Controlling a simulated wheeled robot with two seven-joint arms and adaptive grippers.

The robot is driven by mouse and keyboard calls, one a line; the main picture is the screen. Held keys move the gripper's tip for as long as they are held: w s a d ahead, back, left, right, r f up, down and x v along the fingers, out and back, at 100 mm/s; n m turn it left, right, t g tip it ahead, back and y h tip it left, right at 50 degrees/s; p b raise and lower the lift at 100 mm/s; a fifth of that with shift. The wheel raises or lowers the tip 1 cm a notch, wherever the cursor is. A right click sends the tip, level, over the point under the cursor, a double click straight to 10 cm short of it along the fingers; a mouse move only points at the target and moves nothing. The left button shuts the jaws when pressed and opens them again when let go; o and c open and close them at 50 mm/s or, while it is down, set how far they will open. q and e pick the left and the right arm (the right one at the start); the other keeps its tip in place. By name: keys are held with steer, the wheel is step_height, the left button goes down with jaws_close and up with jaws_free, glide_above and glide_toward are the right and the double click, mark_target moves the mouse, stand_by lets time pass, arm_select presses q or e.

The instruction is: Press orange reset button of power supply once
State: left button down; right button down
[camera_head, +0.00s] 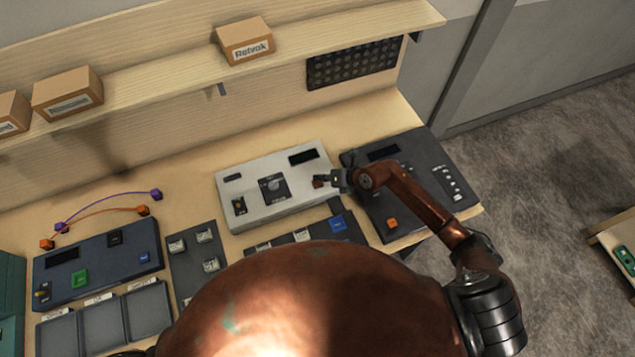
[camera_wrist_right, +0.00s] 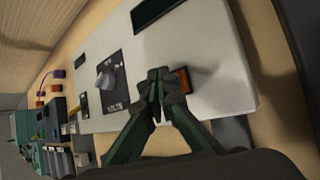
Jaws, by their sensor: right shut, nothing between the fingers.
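The power supply (camera_head: 255,202) is a light grey box with a dark display, a central knob and a switch, on the bench below the shelf. Its orange button (camera_head: 318,182) sits near the box's right end and is partly covered by my right gripper (camera_head: 328,181). In the right wrist view the shut, empty fingertips (camera_wrist_right: 158,90) are over the panel, just left of the orange button (camera_wrist_right: 184,79) and overlapping its edge. I cannot tell whether they touch it. My left gripper is not in view.
A dark console (camera_head: 430,185) with its own orange button (camera_head: 391,222) stands to the right, under my right arm. A dark blue console (camera_head: 95,262) and cables (camera_head: 100,212) lie to the left. A shelf (camera_head: 180,82) with cardboard boxes (camera_head: 245,42) runs behind.

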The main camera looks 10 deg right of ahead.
mark_target(320, 183)
steer(key=shift+f, duration=0.1)
steer(key=shift+f, duration=0.35)
steer(key=shift+f+b, duration=0.45)
steer(key=shift+f, duration=0.05)
stand_by(0.8)
stand_by(0.3)
steer(key=shift+r+p, duration=0.9)
steer(key=shift+r, duration=0.1)
step_height(320, 183, up, 5)
steer(key=p, duration=0.4)
steer(key=shift+p, duration=0.35)
